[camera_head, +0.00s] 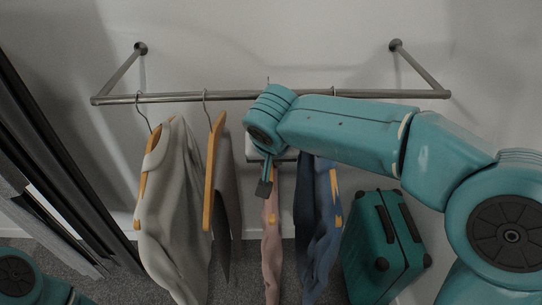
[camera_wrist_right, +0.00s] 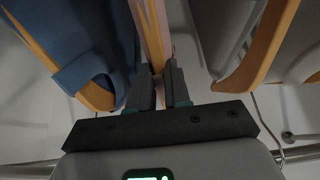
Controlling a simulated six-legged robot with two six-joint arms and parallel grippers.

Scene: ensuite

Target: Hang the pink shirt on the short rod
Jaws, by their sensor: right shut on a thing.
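The pink shirt (camera_head: 271,250) hangs narrow and edge-on on a wooden hanger below the rod (camera_head: 180,97) in the head view. My right gripper (camera_head: 265,188) is at its top. In the right wrist view my right gripper (camera_wrist_right: 160,75) is shut on the pink shirt's hanger, with the pink cloth and pale wood (camera_wrist_right: 152,30) rising between the fingers. A thin tip shows just above the rod over my wrist, but my arm hides most of the hook, so I cannot tell whether it rests on the rod. My left gripper is out of view.
A cream garment (camera_head: 175,220) and a grey-brown one (camera_head: 228,190) hang left of the pink shirt. A blue garment (camera_head: 322,235) hangs close on its right. A teal suitcase (camera_head: 383,245) stands on the floor at right. Dark panels (camera_head: 60,150) border the left.

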